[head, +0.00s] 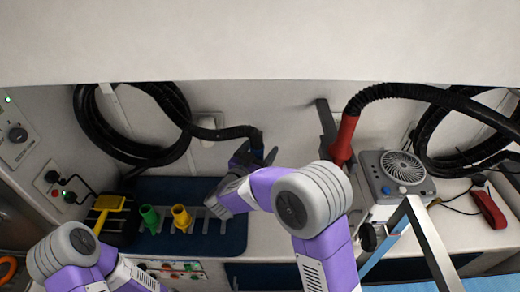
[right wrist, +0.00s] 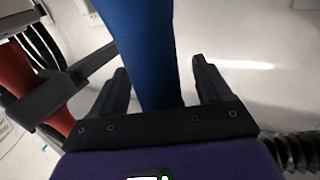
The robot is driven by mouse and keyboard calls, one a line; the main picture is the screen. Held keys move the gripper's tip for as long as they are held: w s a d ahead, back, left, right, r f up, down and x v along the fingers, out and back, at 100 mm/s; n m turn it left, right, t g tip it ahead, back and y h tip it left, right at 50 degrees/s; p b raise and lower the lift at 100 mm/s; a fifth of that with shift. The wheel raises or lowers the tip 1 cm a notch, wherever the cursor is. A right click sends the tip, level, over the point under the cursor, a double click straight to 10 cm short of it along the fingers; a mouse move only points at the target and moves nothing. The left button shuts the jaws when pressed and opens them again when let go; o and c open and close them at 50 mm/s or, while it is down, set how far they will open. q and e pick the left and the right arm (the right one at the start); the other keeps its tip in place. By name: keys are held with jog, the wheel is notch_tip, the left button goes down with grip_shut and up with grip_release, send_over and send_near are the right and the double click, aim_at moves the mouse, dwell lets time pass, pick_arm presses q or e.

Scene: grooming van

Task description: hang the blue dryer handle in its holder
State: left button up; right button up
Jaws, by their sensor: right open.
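The blue dryer handle (right wrist: 140,45) runs down between the two dark fingers of my right gripper (right wrist: 160,68) in the right wrist view. The fingers are open, with a gap on each side of the handle. In the head view my right gripper (head: 257,156) is at the back wall, at the end of a black hose (head: 228,132); the handle is mostly hidden there. I cannot tell whether a holder supports it. A red handle (head: 344,138) sits by a dark bracket (head: 326,122) to the right, also seen in the right wrist view (right wrist: 62,119). My left gripper is out of view.
A grey fan unit (head: 396,180) stands on the counter at right, with a red tool (head: 489,209) beyond it. A metal frame (head: 432,245) rises at front right.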

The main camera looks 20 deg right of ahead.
jog(key=o, duration=0.4)
jog(key=shift+v, duration=5)
jog(key=shift+f, duration=0.1)
